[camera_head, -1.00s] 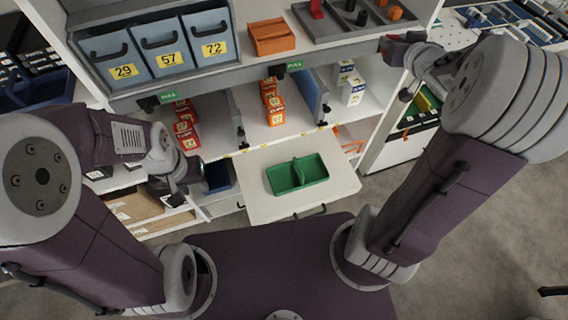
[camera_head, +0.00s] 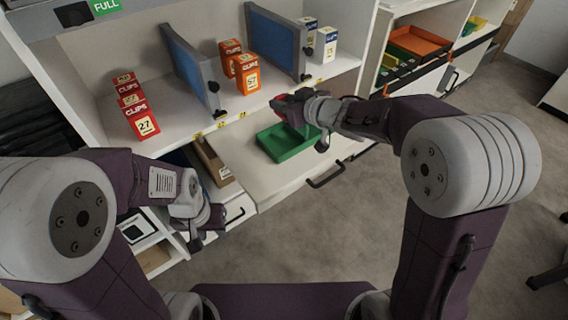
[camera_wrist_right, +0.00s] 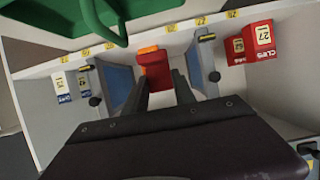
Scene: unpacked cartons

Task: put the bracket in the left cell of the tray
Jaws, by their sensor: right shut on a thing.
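The green tray (camera_head: 291,155) sits on the pulled-out white shelf board; its right part is hidden behind my right gripper. A corner of the tray also shows at the top left of the right wrist view (camera_wrist_right: 88,22). My right gripper (camera_head: 290,106) is above the tray's back edge. It is shut on a red piece, which I take for the bracket (camera_head: 280,108); this also shows between the fingers in the right wrist view (camera_wrist_right: 158,74). My left gripper (camera_head: 207,222) hangs low at the left, away from the tray; its fingers are too small to judge.
White boxes (camera_head: 326,44) stand at the right of the shelf. The board has a dark handle (camera_head: 326,176) at its front edge.

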